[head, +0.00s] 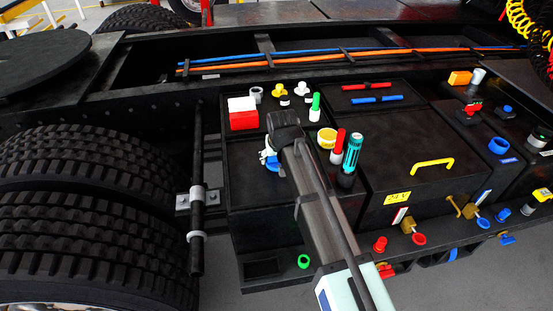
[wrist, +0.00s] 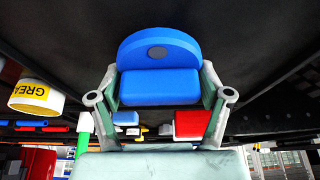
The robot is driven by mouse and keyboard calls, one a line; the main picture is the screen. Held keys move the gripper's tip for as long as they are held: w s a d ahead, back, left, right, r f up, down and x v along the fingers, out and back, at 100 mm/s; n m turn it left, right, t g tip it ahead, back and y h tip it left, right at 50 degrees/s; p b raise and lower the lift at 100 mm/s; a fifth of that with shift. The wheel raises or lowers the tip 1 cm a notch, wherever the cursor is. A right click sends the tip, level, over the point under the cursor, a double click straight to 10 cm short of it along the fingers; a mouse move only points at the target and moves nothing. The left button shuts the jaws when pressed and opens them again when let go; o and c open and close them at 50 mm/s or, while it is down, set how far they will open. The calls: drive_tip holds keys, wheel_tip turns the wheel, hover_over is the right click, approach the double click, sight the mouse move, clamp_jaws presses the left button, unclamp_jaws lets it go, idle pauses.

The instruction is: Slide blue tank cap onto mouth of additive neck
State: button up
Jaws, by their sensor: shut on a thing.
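My gripper (wrist: 160,82) is shut on the blue tank cap (wrist: 158,50), which shows a rounded disc with a dark round centre and a blocky part between the two fingers. In the head view my gripper (head: 269,156) is partly behind my arm, and a bit of blue shows at its lower end, over the left part of the black box top. Whether the cap touches anything below is hidden. I cannot tell for sure which fitting is the additive neck; a blue ring-shaped fitting (head: 498,146) stands far to the right, apart from my gripper.
A red-and-white box (head: 243,115) stands behind and left of my gripper. A yellow tub (head: 327,138), a red-capped bottle (head: 338,146) and a teal cylinder (head: 352,152) stand close to the right of my arm. A yellow handle (head: 432,164) rises farther right. Large tyres (head: 90,165) are left.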

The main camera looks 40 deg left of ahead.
wheel_tip(320, 180, up, 20)
drive_tip(key=b, duration=0.5)
drive_tip(key=o, duration=0.5)
drive_tip(key=c, duration=0.5)
drive_tip(key=shift+c, duration=0.2)
